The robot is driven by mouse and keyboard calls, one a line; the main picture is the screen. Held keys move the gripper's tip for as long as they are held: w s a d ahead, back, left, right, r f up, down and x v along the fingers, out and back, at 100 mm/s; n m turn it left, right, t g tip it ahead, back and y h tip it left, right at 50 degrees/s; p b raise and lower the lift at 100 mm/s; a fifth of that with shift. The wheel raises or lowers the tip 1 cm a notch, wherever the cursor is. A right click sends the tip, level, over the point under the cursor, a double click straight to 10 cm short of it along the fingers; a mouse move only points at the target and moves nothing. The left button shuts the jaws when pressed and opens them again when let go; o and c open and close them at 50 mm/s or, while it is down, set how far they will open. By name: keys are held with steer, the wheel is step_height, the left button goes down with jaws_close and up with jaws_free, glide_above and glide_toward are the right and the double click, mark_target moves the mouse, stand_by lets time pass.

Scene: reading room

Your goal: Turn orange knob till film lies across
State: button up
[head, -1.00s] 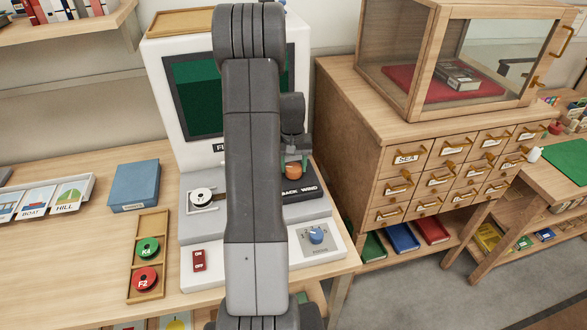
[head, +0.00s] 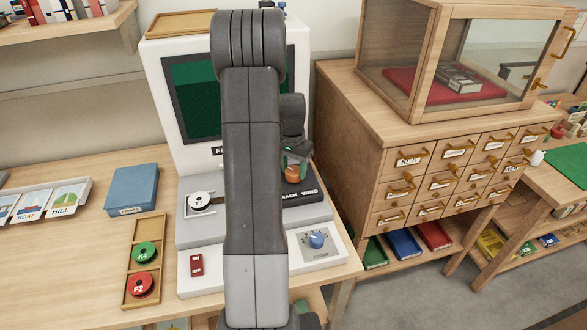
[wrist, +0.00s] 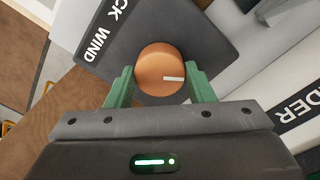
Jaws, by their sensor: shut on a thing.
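The orange knob (head: 292,173) sits on the dark plate marked "WIND" at the right of the film reader. In the wrist view the knob (wrist: 160,68) has a white mark pointing right. My gripper (wrist: 162,82) is shut on it, with one green finger at each side. The gripper (head: 296,165) is small in the head view. A white reel (head: 199,201) sits on the reader's left side, with a short brown film strip (head: 220,198) running right from it. My arm hides the middle of the reader, so I cannot tell how far the film reaches.
The reader's green screen (head: 195,95) is partly behind my arm. A blue focus knob (head: 317,239) and a red switch (head: 197,265) are on its front. A wooden tray (head: 131,293) with reels and a blue box (head: 132,191) stand left. A drawer cabinet (head: 345,130) stands right.

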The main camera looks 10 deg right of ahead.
mark_target(293, 170)
stand_by(0.3)
steer(key=o, duration=1)
step_height(293, 170, up, 14)
steer(key=shift+w+a+f+b, duration=0.1)
steer(key=shift+b, duration=0.4)
step_height(293, 170, down, 14)
steer(key=shift+r+p, duration=0.1)
steer(key=shift+p, duration=0.45)
